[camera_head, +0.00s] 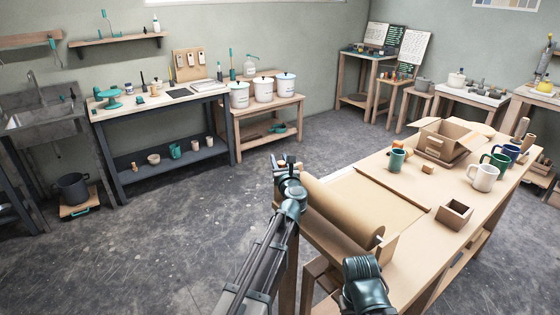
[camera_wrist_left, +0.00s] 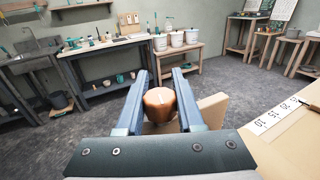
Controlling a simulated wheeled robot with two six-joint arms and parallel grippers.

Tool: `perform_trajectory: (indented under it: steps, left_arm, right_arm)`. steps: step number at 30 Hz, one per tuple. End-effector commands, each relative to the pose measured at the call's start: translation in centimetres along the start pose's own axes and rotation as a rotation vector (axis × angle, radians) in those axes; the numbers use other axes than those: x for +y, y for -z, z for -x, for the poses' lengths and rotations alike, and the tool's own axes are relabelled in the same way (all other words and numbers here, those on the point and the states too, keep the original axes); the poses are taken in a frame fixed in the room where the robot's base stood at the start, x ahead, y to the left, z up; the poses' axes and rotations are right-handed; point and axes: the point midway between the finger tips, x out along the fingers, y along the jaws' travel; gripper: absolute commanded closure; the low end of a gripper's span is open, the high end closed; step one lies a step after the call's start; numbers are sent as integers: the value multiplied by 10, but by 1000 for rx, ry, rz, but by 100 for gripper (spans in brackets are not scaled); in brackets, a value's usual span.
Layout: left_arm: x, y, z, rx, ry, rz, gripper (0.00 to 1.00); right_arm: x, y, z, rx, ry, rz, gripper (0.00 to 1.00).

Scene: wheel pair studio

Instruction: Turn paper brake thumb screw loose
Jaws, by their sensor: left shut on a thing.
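The thumb screw (camera_wrist_left: 160,104) shows in the left wrist view as a rounded copper-brown knob. My left gripper (camera_wrist_left: 160,86) is shut on it, with one finger on each side. In the head view my left gripper (camera_head: 289,170) is at the far left end of the brown paper roll (camera_head: 338,212), at the bench edge. There the gripper hides most of the screw, and I cannot tell how far it is turned. My right gripper's fingers are not in view.
The wooden bench (camera_head: 412,260) carries a cardboard box (camera_head: 440,140), several mugs including a white one (camera_head: 482,178), and a small open wooden box (camera_head: 454,214). A ruler strip (camera_wrist_left: 272,118) lies along the bench in the wrist view.

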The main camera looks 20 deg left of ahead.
Motion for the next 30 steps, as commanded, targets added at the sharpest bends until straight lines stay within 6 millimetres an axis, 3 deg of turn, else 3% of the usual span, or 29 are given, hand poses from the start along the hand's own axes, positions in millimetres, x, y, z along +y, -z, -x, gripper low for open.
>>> perform_trajectory:
  steps: [9, 20, 21, 26, 30]
  left_arm:
    - [4, 0, -1, 0, -193, 0, 100]
    - [6, 0, 1, 0, -215, 0, 100]
    - [6, 0, 1, 0, -215, 0, 60]
    - [6, 0, 1, 0, -214, 0, 34]
    - [6, 0, 1, 0, -214, 0, 34]
  right_arm:
    - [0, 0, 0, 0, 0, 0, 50]
    - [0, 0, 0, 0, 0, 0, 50]
    - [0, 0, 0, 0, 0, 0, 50]
    - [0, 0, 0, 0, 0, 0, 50]
    - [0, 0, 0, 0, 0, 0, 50]
